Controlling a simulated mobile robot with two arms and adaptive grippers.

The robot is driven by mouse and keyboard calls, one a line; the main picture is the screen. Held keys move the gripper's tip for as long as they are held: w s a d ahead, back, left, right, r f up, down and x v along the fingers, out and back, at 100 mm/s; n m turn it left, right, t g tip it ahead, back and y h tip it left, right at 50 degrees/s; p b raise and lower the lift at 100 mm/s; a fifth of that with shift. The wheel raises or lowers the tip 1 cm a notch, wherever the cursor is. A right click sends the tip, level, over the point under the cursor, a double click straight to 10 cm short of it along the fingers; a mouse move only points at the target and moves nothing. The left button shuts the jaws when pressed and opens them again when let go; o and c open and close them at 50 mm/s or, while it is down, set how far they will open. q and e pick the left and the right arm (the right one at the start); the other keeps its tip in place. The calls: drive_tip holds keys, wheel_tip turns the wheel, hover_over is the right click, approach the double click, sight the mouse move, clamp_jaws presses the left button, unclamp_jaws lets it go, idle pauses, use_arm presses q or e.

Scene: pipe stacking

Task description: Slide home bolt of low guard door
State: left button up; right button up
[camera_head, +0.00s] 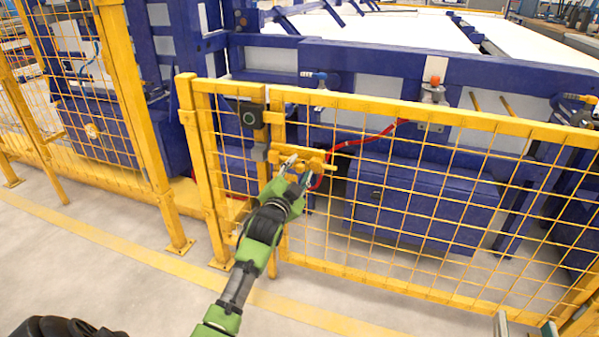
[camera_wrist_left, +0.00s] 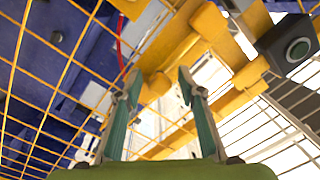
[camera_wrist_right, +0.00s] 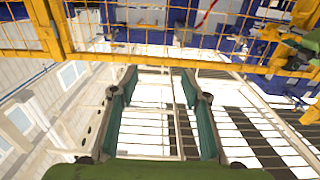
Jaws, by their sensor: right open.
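The low guard door (camera_head: 420,215) is a yellow mesh panel. Whether a finger touches the bolt is unclear. My right gripper (camera_wrist_right: 155,80) is open and empty; its tips (camera_head: 524,328) show at the head view's lower right edge.
A black box with a round button (camera_head: 249,117) is on the post above the bolt, also in the left wrist view (camera_wrist_left: 297,50). A red cable (camera_head: 365,138) runs behind the mesh. Blue machinery (camera_head: 425,205) stands behind the door. The floor (camera_head: 130,290) in front is clear.

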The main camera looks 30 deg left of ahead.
sight(283, 160)
use_arm(q)
drive_tip(key=shift+w+a, duration=0.1)
drive_tip(key=shift+w, duration=0.15)
use_arm(e)
drive_tip(key=shift+a+r, duration=0.1)
drive_tip(key=shift+r, duration=0.3)
use_arm(q)
clamp_jaws()
drive_tip(key=a+p, duration=0.1)
drive_tip(key=a, duration=0.2)
drive_tip(key=s+a+p, duration=0.1)
drive_tip(key=a+p, duration=0.1)
drive_tip(key=shift+s+a+r, duration=0.15)
drive_tip(key=shift+s+a, duration=0.05)
drive_tip(key=shift+a, duration=0.2)
use_arm(e)
drive_tip(key=s+d+f+g+h, duration=0.1)
drive_tip(key=s+d+f+g, duration=0.1)
drive_tip(key=f, duration=0.5)
drive_tip(key=s+d+f+g+h, duration=0.1)
drive_tip(key=s+f+g, duration=0.3)
drive_tip(key=f, duration=0.3)
drive_tip(key=shift+d+f+g, duration=0.15)
drive_tip(key=shift+d+g, duration=0.2)
drive_tip(key=shift+g, duration=0.45)
